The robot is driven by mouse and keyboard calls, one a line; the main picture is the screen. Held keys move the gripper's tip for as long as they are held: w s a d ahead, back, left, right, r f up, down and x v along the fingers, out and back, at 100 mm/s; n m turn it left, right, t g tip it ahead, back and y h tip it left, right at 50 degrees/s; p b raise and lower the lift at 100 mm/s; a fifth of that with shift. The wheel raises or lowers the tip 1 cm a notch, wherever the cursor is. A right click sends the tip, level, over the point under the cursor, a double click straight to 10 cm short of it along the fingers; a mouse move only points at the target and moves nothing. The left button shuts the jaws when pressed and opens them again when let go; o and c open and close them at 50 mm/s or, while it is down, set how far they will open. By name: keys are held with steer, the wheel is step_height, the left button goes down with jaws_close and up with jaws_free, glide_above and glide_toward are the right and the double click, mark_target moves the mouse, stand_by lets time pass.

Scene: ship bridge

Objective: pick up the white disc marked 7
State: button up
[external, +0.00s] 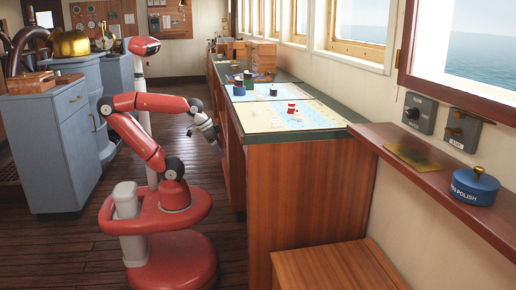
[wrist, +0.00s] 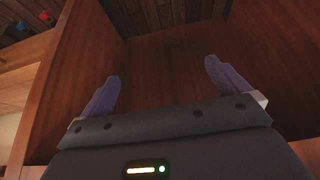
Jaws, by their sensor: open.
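I cannot make out a white disc marked 7 in either view. Small red-and-white pieces (external: 292,108) sit on the chart on top of the long wooden counter, but no marking on them is readable. My gripper (external: 219,147) is beside the counter's left side, below the level of its top, pointing down and to the right. In the wrist view my gripper (wrist: 162,72) shows two purple-grey fingers spread wide with nothing between them. Brown wood panels and dark floor planks fill the view beyond the fingers.
The counter's dark green edge (external: 335,127) borders the charts. Dark pieces (external: 273,90) and a blue-and-black cluster (external: 239,87) stand farther back. Wooden boxes (external: 262,57) are at the far end. A grey-blue cabinet (external: 60,150) stands left, and a wooden bench (external: 325,268) in front.

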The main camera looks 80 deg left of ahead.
steer(key=c, duration=1)
steer(key=shift+o, duration=0.2)
step_height(320, 180, up, 33)
steer(key=n+g+b, duration=0.1)
glide_above(260, 96)
steer(key=s, duration=0.3)
steer(key=shift+s+a+f+b+x, duration=0.15)
steer(key=shift+s+b+x, duration=0.25)
steer(key=shift+x, duration=1.6)
steer(key=shift+s+f+b+x, duration=0.15)
steer(key=shift+s+b+x, duration=0.2)
steer(key=shift+x, duration=1.65)
steer(key=shift+s+a+f+b+x, duration=0.15)
steer(key=shift+s+b+x, duration=0.25)
steer(key=shift+x, duration=1.6)
